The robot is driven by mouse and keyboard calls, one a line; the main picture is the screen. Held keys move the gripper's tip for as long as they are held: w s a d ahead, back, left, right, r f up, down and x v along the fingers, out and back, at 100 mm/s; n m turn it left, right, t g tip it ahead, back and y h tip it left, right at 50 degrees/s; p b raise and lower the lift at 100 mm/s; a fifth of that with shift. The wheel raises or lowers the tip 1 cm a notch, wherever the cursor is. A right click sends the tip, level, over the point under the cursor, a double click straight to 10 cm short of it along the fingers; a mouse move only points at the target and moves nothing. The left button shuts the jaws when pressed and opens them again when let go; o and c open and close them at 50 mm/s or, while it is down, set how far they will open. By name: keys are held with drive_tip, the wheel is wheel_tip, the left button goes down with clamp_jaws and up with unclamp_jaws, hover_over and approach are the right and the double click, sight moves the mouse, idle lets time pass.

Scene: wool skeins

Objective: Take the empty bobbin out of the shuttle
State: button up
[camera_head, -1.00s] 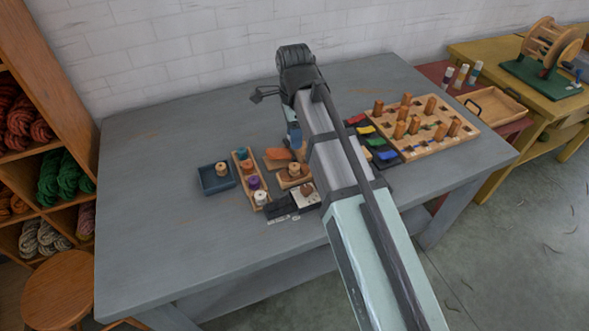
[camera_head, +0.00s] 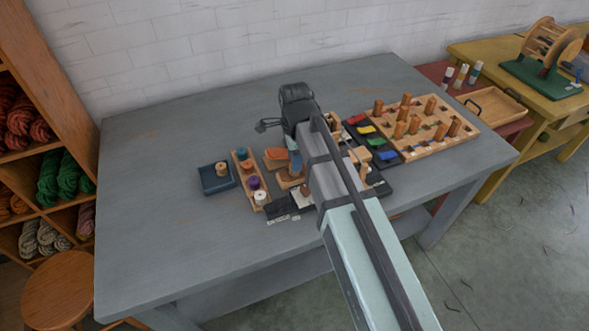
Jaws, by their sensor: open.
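My gripper (camera_head: 295,163) points down over the middle of the table, its bluish fingers partly hidden by my arm. Its jaws are open. A small wooden piece, seemingly the shuttle (camera_head: 284,184), lies directly below the fingertips. The bobbin in it is hidden by my gripper, and I cannot tell whether the fingers touch it. A blue tray (camera_head: 205,187) at the left holds a small pale bobbin (camera_head: 221,169). Between tray and shuttle, a narrow wooden rack (camera_head: 237,160) holds bobbins, including a purple one (camera_head: 254,182) and a white one (camera_head: 260,197).
An orange item (camera_head: 276,153) lies just behind the shuttle. A dark mat with a pale card (camera_head: 301,198) lies in front. At the right are coloured pieces (camera_head: 368,130) and a pegged wooden board (camera_head: 450,143). The table's left and front are clear.

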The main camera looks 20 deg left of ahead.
drive_tip(key=shift+f, duration=1.4)
drive_tip(key=c, duration=0.8)
